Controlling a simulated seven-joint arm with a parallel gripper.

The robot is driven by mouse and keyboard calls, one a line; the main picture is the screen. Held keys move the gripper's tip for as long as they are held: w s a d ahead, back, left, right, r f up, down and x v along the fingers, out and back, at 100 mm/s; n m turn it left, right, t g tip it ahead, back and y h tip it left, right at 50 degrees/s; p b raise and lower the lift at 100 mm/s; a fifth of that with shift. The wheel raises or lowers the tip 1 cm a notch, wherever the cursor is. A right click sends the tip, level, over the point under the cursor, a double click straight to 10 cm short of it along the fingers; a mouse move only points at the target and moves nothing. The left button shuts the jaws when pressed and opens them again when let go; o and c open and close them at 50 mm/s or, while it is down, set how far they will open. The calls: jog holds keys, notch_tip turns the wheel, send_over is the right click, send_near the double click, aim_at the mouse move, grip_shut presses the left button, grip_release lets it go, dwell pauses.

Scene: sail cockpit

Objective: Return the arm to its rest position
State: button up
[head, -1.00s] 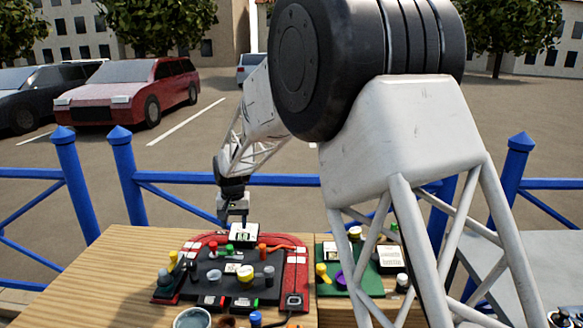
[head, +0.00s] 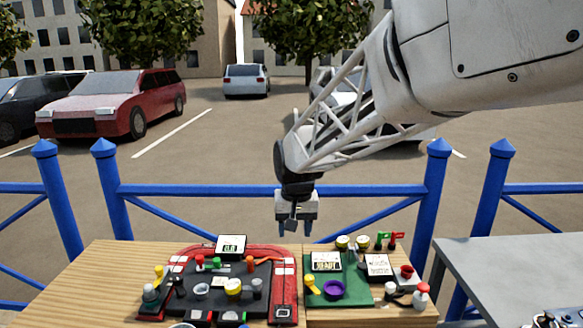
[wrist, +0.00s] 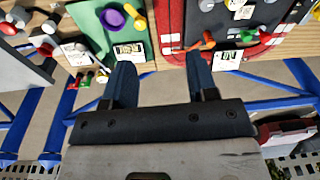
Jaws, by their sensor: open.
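My gripper (head: 296,222) hangs in the air above the far edge of the wooden table (head: 75,285), in front of the blue railing. Its two dark fingers point down, apart, with nothing between them. In the wrist view my gripper (wrist: 160,80) also shows open and empty, with the table's edge beyond its fingertips. My arm reaches in from the upper right of the head view.
A red-rimmed dark panel (head: 285,290) with knobs and levers lies on the table. A green panel (head: 345,288) with a purple ring (head: 335,289) is beside it. The blue railing (head: 200,190) runs behind. A grey table (head: 510,260) stands at right.

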jog(key=s+d, duration=0.6)
jog(key=s, duration=0.4)
jog(key=s+d+f+t, duration=0.1)
jog(key=s+d, duration=0.5)
jog(key=s, duration=0.4)
jog(key=s+d+m, duration=0.1)
jog(key=s+d, duration=0.4)
jog(key=s, duration=0.5)
jog(key=shift+s+d+f+h, duration=0.25)
jog(key=shift+s+d+h, duration=0.05)
jog(key=shift+s+d, duration=0.1)
